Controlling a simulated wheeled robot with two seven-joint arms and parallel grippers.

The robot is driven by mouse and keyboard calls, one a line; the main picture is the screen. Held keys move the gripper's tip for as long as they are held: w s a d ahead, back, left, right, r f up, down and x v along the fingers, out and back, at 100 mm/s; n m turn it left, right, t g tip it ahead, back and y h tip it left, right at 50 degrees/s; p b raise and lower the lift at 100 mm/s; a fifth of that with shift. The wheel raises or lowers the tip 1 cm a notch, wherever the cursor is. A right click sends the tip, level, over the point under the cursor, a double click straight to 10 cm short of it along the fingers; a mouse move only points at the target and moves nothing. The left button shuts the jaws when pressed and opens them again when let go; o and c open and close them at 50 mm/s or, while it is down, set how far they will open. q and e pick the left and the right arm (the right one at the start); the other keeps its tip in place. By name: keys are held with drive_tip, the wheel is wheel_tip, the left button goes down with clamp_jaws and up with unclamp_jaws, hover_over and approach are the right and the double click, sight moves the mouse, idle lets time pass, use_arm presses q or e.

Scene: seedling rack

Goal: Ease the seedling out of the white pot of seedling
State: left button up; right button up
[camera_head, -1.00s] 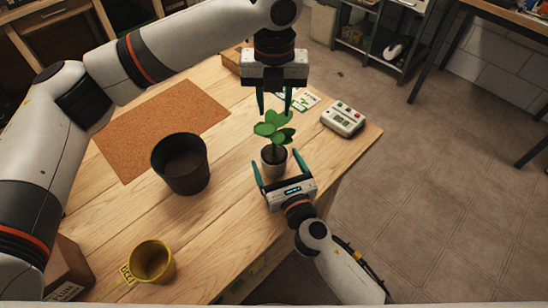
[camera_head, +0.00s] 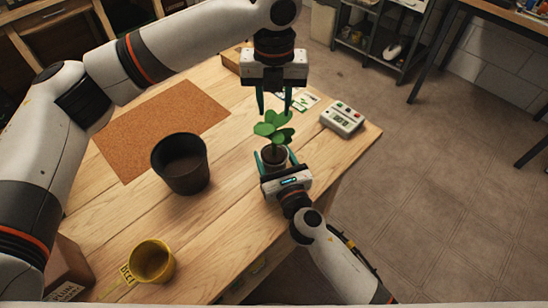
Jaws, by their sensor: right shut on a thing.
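The seedling (camera_head: 272,130) has broad green leaves and stands upright in the small white pot (camera_head: 275,166) near the table's right edge. Dark soil shows at the pot's top. My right gripper (camera_head: 273,160) is shut on the white pot from the near side, one finger on each side of it. Its body hides the lower part of the pot. My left gripper (camera_head: 273,103) points down just above the seedling. Its two fingers are apart and nothing is between them; the tips are close to the top leaves.
A large black pot (camera_head: 181,165) stands left of the seedling, in front of a cork mat (camera_head: 160,128). A yellow pot (camera_head: 151,262) is at the near left. A device with buttons (camera_head: 342,119) and cards (camera_head: 306,101) lie at the far right. Bare wood lies between the pots.

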sight(274, 140)
use_arm(q)
wheel_tip(274, 140, down, 13)
drive_tip(key=shift+r, duration=0.15)
idle(0.4)
clamp_jaws()
drive_tip(key=shift+r, duration=0.15)
idle(0.8)
drive_tip(key=shift+r, duration=1)
